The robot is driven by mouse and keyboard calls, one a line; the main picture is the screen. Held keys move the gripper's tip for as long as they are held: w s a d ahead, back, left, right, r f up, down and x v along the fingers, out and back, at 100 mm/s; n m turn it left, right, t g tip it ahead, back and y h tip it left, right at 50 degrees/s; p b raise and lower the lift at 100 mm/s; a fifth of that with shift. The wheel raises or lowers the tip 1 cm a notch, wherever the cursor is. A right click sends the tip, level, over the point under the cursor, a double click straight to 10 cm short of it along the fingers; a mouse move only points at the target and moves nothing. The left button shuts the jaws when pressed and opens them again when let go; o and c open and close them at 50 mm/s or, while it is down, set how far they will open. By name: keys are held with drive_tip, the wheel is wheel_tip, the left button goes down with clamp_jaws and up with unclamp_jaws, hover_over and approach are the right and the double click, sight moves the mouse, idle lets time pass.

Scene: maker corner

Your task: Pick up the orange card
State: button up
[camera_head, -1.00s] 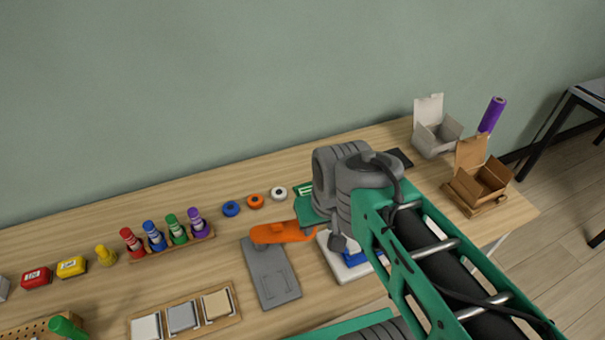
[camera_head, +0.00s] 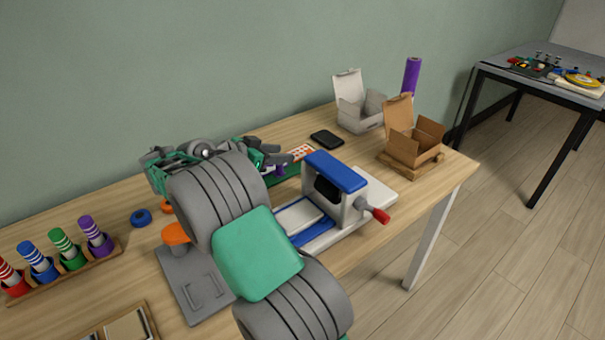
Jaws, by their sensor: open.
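A small orange-and-white card (camera_head: 302,152) shows at the back of the table, just right of my gripper; I take it for the orange card. It is partly hidden, and a green surface shows below it. My gripper (camera_head: 277,155) is open, with its dark fingers pointing right, close to the card's left side. I cannot tell whether they touch it. A bit of purple shows just below the fingers. My arm covers the area to the left.
A blue-and-white press (camera_head: 335,172) with a red-tipped handle stands in front of the card. A black flat object (camera_head: 327,140), a white open box (camera_head: 360,112) and a brown open box (camera_head: 414,142) lie farther right. Markers in a rack (camera_head: 70,270) stand at left.

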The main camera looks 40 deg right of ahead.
sight(310, 151)
drive_tip(key=x, duration=0.6)
drive_tip(key=shift+s+d+r, duration=0.1)
drive_tip(key=shift+s+d, duration=0.05)
drive_tip(key=shift+s, duration=0.15)
drive_tip(key=b+x, duration=0.1)
drive_tip(key=x, duration=0.5)
drive_tip(key=shift+r, duration=0.1)
clamp_jaws()
